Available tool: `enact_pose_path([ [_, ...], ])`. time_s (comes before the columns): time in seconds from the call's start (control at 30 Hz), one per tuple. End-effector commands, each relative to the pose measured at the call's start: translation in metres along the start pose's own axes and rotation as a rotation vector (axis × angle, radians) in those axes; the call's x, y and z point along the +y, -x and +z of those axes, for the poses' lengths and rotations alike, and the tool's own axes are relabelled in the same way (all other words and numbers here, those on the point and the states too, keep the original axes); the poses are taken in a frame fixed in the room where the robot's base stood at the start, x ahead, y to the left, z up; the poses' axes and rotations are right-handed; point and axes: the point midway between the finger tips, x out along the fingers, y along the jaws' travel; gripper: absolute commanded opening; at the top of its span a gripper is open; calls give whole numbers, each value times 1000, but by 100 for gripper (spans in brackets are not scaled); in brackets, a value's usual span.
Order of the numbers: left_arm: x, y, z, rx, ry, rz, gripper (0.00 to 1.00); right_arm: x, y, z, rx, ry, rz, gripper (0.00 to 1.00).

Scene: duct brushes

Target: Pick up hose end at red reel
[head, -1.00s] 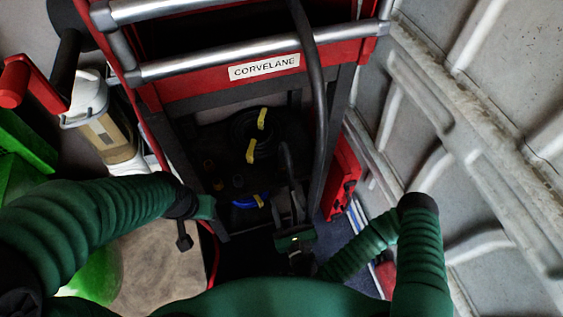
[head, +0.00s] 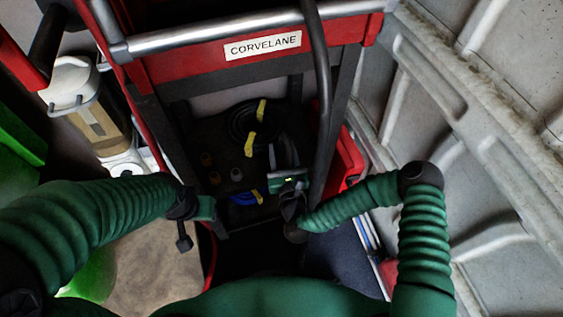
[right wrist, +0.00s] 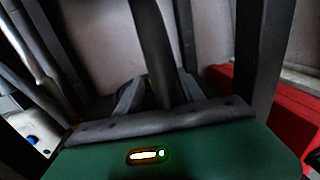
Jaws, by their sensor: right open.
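A thick black hose (head: 321,62) hangs down in front of the red frame with the CORVELANE label (head: 262,46). I cannot make out its end or a red reel for certain. My right gripper (head: 286,152) is low inside the frame, pointing away from me beside the black coil. In the right wrist view its grey fingers (right wrist: 160,92) are apart, with a dark upright tube (right wrist: 152,45) showing between them; contact is not clear. My left gripper (head: 190,207) is at the frame's lower left, its fingers not clear.
A coiled black hose with yellow ties (head: 243,128) and a blue coil (head: 245,198) sit on the dark rack. A red case (head: 349,158) stands right of the frame post. A ribbed grey wall (head: 470,120) closes the right side. A beige canister (head: 90,110) stands left.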

Motion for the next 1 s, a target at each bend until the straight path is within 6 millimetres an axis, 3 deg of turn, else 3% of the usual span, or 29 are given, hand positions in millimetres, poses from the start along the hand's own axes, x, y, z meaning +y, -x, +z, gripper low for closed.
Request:
enact_pose_path([
  [0.1, 0, -5, 1, 0, 0, 0, 36, 0, -12, 0, -1, -1, 1, 46],
  [0.3, 0, -4, 1, 0, 0, 0, 36, 0, -13, 1, 0, -1, 1, 46],
  [0.67, 0, -4, 1, 0, 0, 0, 36, 0, -13, 1, 0, -1, 1, 0],
  [1.0, 0, -4, 1, 0, 0, 0, 36, 0, -12, 0, 1, 0, 1, 0],
])
